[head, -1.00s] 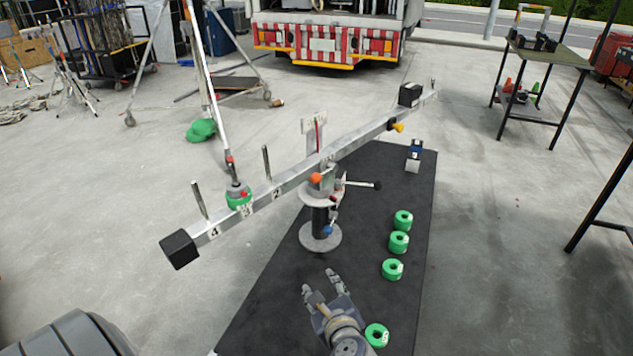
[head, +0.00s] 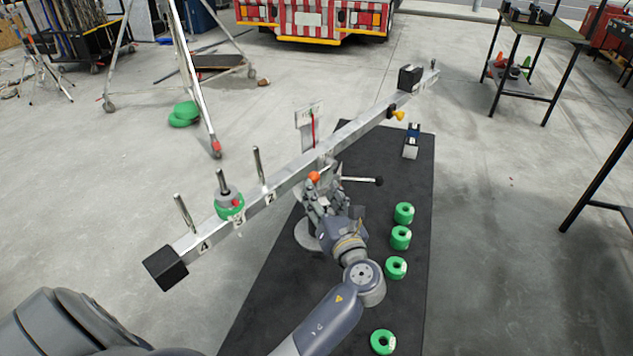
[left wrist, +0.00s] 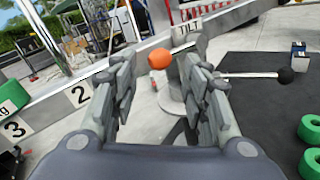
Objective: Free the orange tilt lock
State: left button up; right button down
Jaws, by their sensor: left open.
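The orange tilt lock knob (head: 314,178) sits at the pivot of a long metal beam (head: 325,152). My left gripper (head: 316,199) is open and close in front of it. In the left wrist view, the orange knob (left wrist: 160,58) lies beyond and between the open fingertips (left wrist: 160,67), with clear space on each side. I cannot tell whether any finger touches it. A "TILT" label (left wrist: 186,30) is just above the knob. The pedestal is mostly hidden behind my gripper in the head view. My right gripper is not in view.
A black-ended lever (head: 360,180) sticks out right of the pivot. The beam carries upright pegs, a green ring weight (head: 229,207) and black end blocks (head: 165,268). Several green rings (head: 400,237) lie on the black mat (head: 290,290).

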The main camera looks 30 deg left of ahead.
aim_at(315, 182)
pick_arm(q)
jog(key=x, duration=0.3)
jog(key=shift+w+a, duration=0.25)
jog(key=shift+a, duration=0.1)
grip_shut()
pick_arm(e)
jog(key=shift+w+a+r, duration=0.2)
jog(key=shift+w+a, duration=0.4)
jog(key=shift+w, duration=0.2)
